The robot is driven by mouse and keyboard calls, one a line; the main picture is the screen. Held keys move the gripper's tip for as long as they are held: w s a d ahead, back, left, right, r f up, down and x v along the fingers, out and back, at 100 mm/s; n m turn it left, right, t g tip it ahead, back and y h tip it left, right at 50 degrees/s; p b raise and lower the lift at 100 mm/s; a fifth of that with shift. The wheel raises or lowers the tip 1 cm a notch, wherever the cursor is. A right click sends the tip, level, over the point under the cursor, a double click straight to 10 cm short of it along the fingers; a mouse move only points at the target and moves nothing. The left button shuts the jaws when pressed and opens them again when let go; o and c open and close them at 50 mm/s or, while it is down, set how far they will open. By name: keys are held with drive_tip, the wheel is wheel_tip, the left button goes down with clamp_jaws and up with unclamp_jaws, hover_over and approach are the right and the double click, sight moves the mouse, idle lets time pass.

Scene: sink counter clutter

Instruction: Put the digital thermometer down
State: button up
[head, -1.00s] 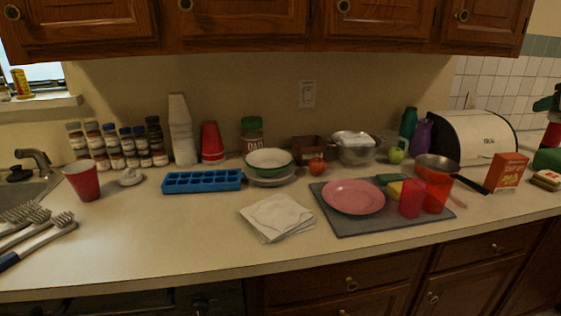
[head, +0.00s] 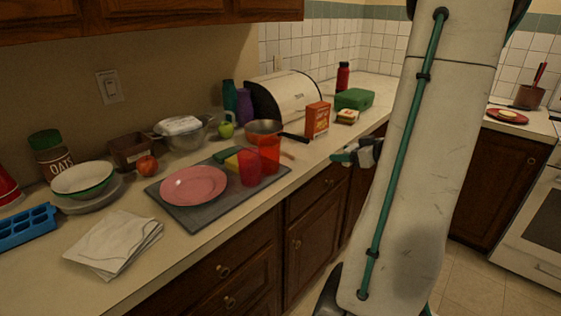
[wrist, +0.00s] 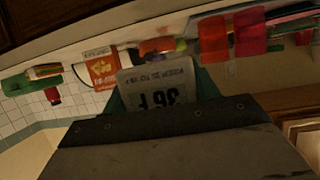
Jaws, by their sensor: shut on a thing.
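The digital thermometer (wrist: 158,92) is a pale flat piece with dark characters on its face, seen upside down in the wrist view. My gripper (wrist: 162,100) is shut on it, with green finger parts showing at its two sides. In the head view my gripper (head: 347,156) is in front of the counter's front edge, right of the red cups. The thermometer cannot be made out clearly there.
The grey mat (head: 197,222) holds a pink plate (head: 194,185) and red cups (head: 250,167). Bare counter (head: 180,259) lies beside the napkins (head: 113,243).

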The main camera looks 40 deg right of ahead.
wheel_tip(320, 180, down, 5)
drive_tip(key=s, duration=0.2)
approach(303, 162)
drive_tip(key=shift+n+y, duration=0.3)
drive_tip(key=shift+y, duration=0.1)
drive_tip(key=w, duration=0.5)
drive_tip(key=shift+w+r, duration=0.2)
drive_tip(key=shift+w, duration=0.05)
drive_tip(key=w, duration=0.4)
drive_tip(key=shift+a, duration=0.2)
drive_tip(key=shift+s+f, duration=0.15)
drive_tip(key=shift+f, duration=0.6)
drive_tip(key=o, duration=1)
drive_tip(key=shift+f, duration=0.1)
drive_tip(key=shift+c, duration=0.2)
